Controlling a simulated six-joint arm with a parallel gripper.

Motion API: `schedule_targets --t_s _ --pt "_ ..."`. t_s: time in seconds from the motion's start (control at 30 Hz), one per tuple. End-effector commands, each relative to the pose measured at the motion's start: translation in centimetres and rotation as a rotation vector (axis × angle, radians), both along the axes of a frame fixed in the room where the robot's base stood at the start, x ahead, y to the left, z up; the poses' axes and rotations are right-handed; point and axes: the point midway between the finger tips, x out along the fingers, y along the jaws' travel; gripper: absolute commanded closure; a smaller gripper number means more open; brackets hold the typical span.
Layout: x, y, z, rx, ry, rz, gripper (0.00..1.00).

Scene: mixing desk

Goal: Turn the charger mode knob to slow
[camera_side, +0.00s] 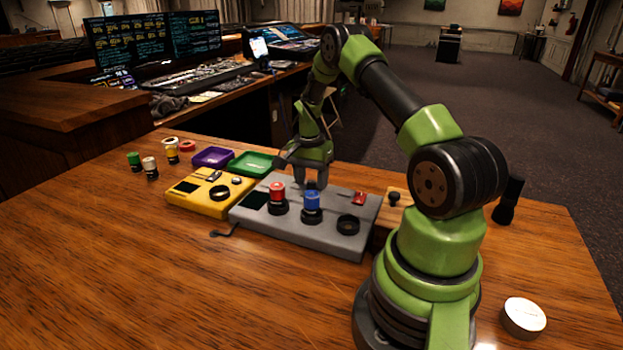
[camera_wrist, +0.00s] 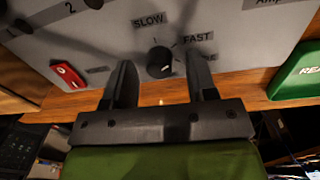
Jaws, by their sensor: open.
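The grey charger panel (camera_side: 300,215) lies on the wooden desk. In the wrist view its black mode knob (camera_wrist: 160,62) sits near the panel edge, with the printed labels SLOW (camera_wrist: 149,20) and FAST (camera_wrist: 198,37) above it. A small pale mark shows on the knob's lower right; its exact setting is hard to tell. My gripper (camera_side: 309,177) is over the back of the panel. In the wrist view my gripper (camera_wrist: 162,78) is open, one finger on each side of the knob, with gaps visible. In the side view the fingers hide the knob.
The panel also carries a red cell (camera_side: 277,190), a blue cell (camera_side: 312,199), an empty black ring (camera_side: 348,224) and a red switch (camera_side: 359,198). A yellow device (camera_side: 207,196), a purple tray (camera_side: 213,157) and a green tray (camera_side: 252,163) are to the left. The front desk is clear.

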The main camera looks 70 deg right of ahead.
Motion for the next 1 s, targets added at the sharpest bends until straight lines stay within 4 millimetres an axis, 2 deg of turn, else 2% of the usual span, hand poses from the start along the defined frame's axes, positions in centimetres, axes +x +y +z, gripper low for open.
schedule_targets --t_s 0.27,0.37,0.5,0.77,1.0 --pt "-0.01 -0.01 -0.24 0.0 0.0 0.0 0.48" --pt "-0.01 -0.01 -0.22 0.0 0.0 0.0 0.66" --pt "-0.01 0.0 -0.21 0.0 0.0 0.0 0.97" --pt "0.0 0.0 -0.2 0.0 0.0 0.016 0.97" --pt "0.02 0.04 -0.2 0.002 0.001 0.119 0.97"
